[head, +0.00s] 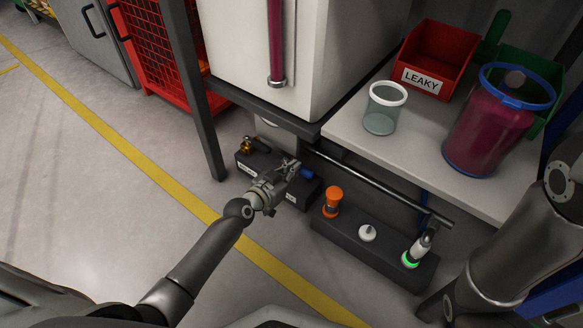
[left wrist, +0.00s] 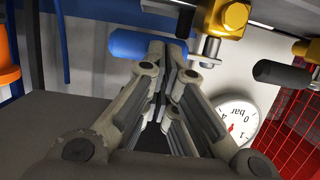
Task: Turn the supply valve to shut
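A blue lever handle (head: 307,173) sits low under the bench. In the left wrist view, the blue handle (left wrist: 133,44) lies across behind my fingertips, beside a brass valve body (left wrist: 226,18) with a grey stem. A second brass valve (head: 246,146) has a black lever, which also shows in the left wrist view (left wrist: 283,75). I cannot read which one is the supply valve. My left gripper (head: 292,167) is at the blue handle, fingers drawn together in front of it; touching cannot be told. My right gripper is out of view.
A pressure gauge (left wrist: 238,120) is behind the fingers. A dark panel bears an orange knob (head: 333,194), a white knob (head: 367,233) and a green-lit part (head: 411,258). The bench (head: 350,128) overhangs on the right, with a metal bar (head: 365,182) below. Floor at left is clear.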

